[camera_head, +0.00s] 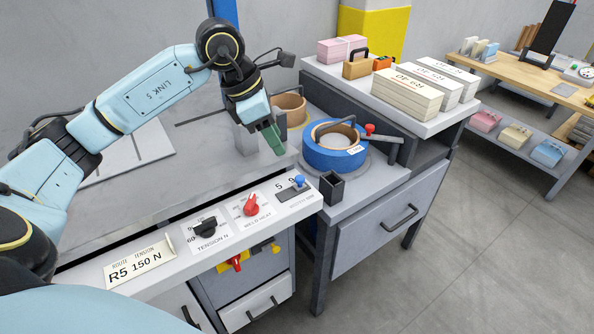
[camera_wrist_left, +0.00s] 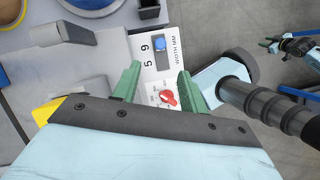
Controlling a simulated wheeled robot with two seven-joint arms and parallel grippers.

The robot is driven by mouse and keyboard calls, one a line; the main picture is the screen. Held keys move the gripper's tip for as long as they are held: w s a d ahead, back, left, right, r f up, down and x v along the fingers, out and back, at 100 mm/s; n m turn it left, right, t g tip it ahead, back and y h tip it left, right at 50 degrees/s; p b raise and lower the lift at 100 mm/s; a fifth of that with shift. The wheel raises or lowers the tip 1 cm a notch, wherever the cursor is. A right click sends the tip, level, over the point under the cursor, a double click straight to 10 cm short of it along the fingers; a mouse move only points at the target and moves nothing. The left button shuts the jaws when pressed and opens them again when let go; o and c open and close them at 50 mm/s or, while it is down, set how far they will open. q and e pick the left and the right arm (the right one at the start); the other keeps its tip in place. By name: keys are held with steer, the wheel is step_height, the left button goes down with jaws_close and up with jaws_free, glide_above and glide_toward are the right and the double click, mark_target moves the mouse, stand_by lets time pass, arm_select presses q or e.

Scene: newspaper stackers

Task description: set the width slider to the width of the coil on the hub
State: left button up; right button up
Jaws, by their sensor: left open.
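The width slider (camera_head: 297,188) is on the front panel's right end, marked 5 and 9. Its blue knob (camera_head: 299,180) sits near the 9 end, also in the left wrist view (camera_wrist_left: 160,43). The blue coil (camera_head: 322,158) lies around a tan core on the hub, with a small label I cannot read clearly; part of it shows in the left wrist view (camera_wrist_left: 92,5). My left gripper (camera_head: 272,139) is above the panel. In the left wrist view its green fingers (camera_wrist_left: 158,86) are apart and empty, with the slider plate beyond them. My right gripper may be the dark part at far right there.
The red weld heat knob (camera_head: 251,204) and black tension knob (camera_head: 206,228) sit left of the slider. A dark open box (camera_head: 331,188) stands by the panel's right end. A red-tipped lever (camera_head: 370,130) is beside the coil. A tan ring (camera_head: 291,109) lies behind my gripper.

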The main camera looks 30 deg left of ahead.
mark_target(299, 178)
arm_select(q)
steer(key=b+x, duration=0.2)
steer(key=x, duration=0.8)
steer(key=shift+w+d+f, duration=0.15)
steer(key=shift+d+f, duration=0.05)
steer(key=shift+f, duration=0.45)
arm_select(e)
steer(key=w+a+r, duration=0.1)
steer(key=w+r, duration=0.2)
steer(key=r, duration=0.2)
steer(key=shift+w+a, duration=0.25)
steer(key=shift+w, duration=0.1)
arm_select(q)
steer(key=shift+c, duration=0.4)
jaws_close()
